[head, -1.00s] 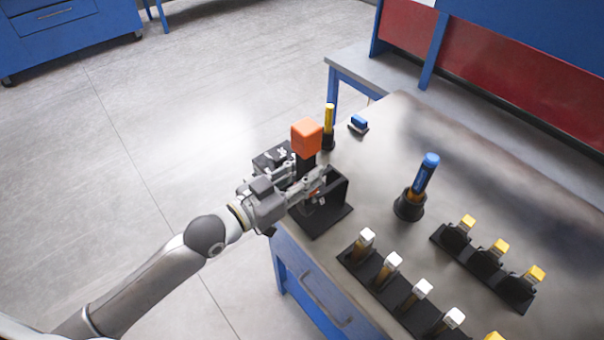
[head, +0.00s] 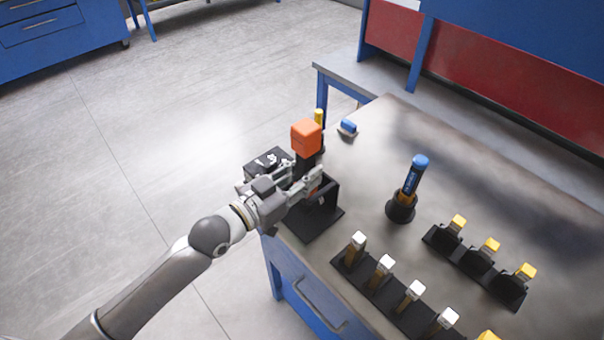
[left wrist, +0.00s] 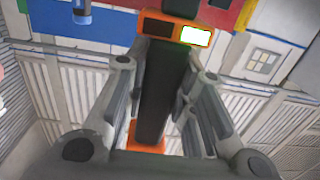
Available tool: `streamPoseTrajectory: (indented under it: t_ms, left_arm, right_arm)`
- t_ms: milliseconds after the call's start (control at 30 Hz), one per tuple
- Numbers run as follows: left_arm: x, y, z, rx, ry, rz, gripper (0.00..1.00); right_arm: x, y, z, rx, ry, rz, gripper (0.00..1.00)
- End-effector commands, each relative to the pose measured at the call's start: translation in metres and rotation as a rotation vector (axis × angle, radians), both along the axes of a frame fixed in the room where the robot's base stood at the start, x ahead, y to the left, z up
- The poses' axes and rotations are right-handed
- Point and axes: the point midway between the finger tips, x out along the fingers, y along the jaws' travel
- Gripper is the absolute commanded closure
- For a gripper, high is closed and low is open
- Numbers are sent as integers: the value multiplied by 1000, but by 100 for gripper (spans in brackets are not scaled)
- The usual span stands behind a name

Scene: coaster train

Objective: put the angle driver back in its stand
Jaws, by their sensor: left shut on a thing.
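The angle driver has an orange block-shaped end (head: 306,138) on top and a dark body below it. It stands roughly upright in my left gripper (head: 312,180), which is shut on it. In the left wrist view its black body (left wrist: 157,95) lies between the two fingers, with an orange part and a lit green-edged display (left wrist: 195,36) at the top. The black stand (head: 318,221) is at the bench's near-left corner. My gripper and the driver are at the stand and partly cover it. I cannot tell whether the driver touches it. My right gripper is not in view.
On the bench (head: 380,145), a blue-handled tool (head: 411,180) stands in a round black holder. Racks of white-topped (head: 384,268) and yellow-topped (head: 488,246) tools are at the right. A yellow tool (head: 319,117) and a small blue item (head: 348,127) are behind the driver.

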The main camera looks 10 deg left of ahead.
Motion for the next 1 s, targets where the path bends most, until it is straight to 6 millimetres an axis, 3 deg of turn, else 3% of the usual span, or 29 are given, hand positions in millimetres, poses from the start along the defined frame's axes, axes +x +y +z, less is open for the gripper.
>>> streamPoseTrajectory:
  t_ms: [33, 1000]
  left_arm:
    - [2, -1, 6, -7, -12, 0, 100]
    - [11, -9, 7, -6, -12, 0, 100]
  right_arm:
    - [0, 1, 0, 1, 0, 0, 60]
    - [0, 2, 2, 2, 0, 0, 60]
